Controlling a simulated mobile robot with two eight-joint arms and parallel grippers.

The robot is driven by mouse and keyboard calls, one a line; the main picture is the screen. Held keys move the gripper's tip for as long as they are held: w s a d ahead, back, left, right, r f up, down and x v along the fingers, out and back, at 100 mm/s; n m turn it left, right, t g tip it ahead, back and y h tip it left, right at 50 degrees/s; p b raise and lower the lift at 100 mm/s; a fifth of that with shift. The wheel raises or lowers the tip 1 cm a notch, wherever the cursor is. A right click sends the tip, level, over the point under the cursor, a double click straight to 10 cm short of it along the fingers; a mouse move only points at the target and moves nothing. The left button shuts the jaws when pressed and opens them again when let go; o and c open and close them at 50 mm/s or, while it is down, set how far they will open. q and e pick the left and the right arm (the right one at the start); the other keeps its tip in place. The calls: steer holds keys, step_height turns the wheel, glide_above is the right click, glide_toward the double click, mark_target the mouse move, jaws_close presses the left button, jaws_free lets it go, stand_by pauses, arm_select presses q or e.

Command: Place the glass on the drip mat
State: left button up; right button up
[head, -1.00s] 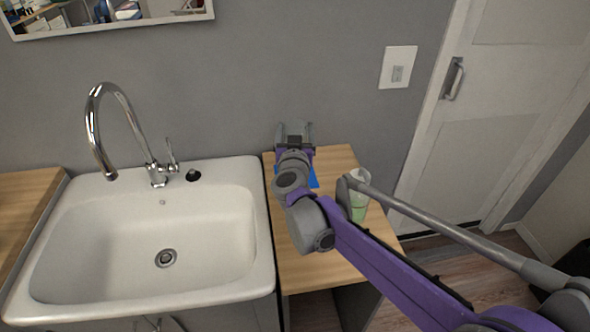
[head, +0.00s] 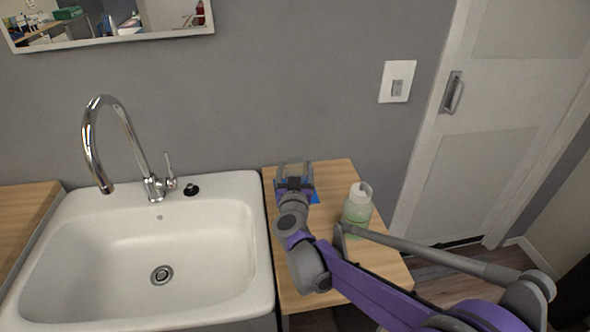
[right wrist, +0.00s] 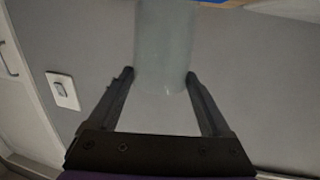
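My right gripper (head: 295,170) is over the back of the wooden counter right of the sink. In the right wrist view its two fingers (right wrist: 160,76) are against both sides of a clear, greyish glass (right wrist: 165,40). The glass is hard to make out in the head view. The blue drip mat (head: 314,197) is mostly hidden under my right gripper and wrist; a sliver shows at the top of the right wrist view (right wrist: 232,3). I cannot tell whether the glass touches the mat. My left gripper is not in view.
A clear bottle with green liquid (head: 357,207) stands on the wooden counter (head: 340,178), close to the right of my forearm. The white sink (head: 110,240) with its chrome faucet (head: 125,140) is to the left. The grey wall is right behind.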

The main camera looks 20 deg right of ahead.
steer(key=shift+o, duration=1.1)
steer(key=shift+r, duration=0.3)
steer(key=p+v, duration=0.1)
steer(key=v, duration=1.1)
steer(key=shift+f, duration=0.1)
